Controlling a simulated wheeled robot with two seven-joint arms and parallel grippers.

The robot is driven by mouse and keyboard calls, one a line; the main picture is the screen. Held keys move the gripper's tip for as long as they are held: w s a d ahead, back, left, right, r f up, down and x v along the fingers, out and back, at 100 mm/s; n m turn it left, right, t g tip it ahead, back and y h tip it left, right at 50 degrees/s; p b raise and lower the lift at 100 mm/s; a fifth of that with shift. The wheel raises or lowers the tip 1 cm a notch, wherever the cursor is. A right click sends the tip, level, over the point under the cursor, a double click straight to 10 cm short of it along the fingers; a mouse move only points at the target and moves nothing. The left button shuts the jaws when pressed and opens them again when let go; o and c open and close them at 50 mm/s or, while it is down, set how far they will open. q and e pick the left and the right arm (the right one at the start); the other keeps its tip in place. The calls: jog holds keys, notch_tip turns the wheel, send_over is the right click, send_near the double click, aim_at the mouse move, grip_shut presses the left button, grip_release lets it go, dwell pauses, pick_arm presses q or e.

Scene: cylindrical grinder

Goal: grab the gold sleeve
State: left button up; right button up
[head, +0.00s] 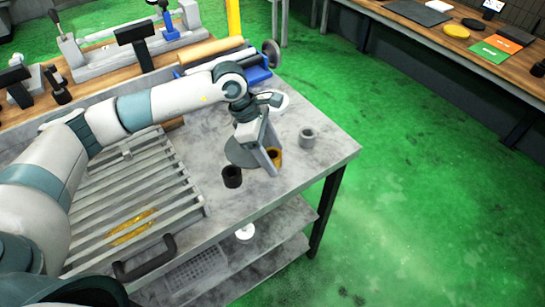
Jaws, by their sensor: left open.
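The gold sleeve (276,155) stands on the grey metal bench top, partly hidden behind my left gripper (270,163). The left gripper points down at the sleeve with its fingers apart. One finger crosses in front of the sleeve; I cannot tell whether it touches it. A black sleeve (232,176) stands to the left and nearer, and a grey sleeve (307,138) stands to the right and farther back. My right gripper is not in view.
A grey disc (240,152) is just left of the gripper. A slatted rack (140,190) with a black handle (146,262) fills the bench's left part. The bench top's right edge (335,163) is close to the sleeves. Tools lie along the back.

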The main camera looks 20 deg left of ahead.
pick_arm(q)
jog(key=c, duration=1.4)
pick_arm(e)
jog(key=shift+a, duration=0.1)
pick_arm(q)
jog(key=shift+w+r, duration=0.1)
jog(key=shift+r, duration=0.05)
jog(key=shift+c, duration=0.2)
